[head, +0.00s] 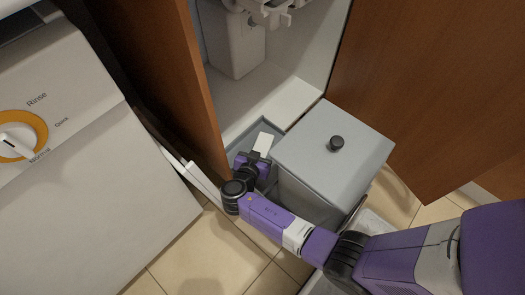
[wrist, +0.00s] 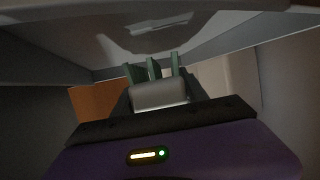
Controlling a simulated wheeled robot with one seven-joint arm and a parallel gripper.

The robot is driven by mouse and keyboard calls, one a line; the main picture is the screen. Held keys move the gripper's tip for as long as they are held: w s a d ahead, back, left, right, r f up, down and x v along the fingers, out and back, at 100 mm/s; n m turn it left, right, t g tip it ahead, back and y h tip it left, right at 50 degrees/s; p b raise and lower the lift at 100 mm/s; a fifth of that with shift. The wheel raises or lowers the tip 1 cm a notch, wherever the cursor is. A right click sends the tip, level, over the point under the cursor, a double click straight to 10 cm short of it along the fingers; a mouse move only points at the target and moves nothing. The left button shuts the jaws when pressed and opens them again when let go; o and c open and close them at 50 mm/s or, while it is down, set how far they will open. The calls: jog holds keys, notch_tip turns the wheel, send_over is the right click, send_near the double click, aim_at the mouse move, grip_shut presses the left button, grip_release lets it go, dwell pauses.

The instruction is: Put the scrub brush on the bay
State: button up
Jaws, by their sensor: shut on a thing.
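My gripper (head: 254,161) reaches down into an open grey compartment (head: 245,138), which looks like the bay, left of a lidded grey bin. A pale flat piece (head: 264,143), apparently part of the scrub brush, sticks out beyond my gripper's tip. In the wrist view, my gripper (wrist: 153,75) is shut, with greenish upright strips and a pale rounded block at its jaws. I cannot tell there where fingers end and brush begins. Grey walls surround it in that view. The brush's lower part is hidden, and I cannot tell whether it touches the compartment.
Open brown doors stand left (head: 170,75) and right (head: 440,90). A white appliance (head: 85,180) is at left. The tiled floor (head: 215,245) in front is mostly clear.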

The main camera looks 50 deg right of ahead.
notch_tip(320, 180, down, 2)
jog(key=shift+f+b, duration=0.2)
jog(key=shift+b, duration=0.2)
jog(key=shift+r, duration=0.1)
jog(key=o, duration=1.4)
jog(key=shift+r, duration=0.15)
jog(key=p+v, duration=0.4)
jog(key=v, duration=0.8)
jog(key=shift+s+a, duration=0.1)
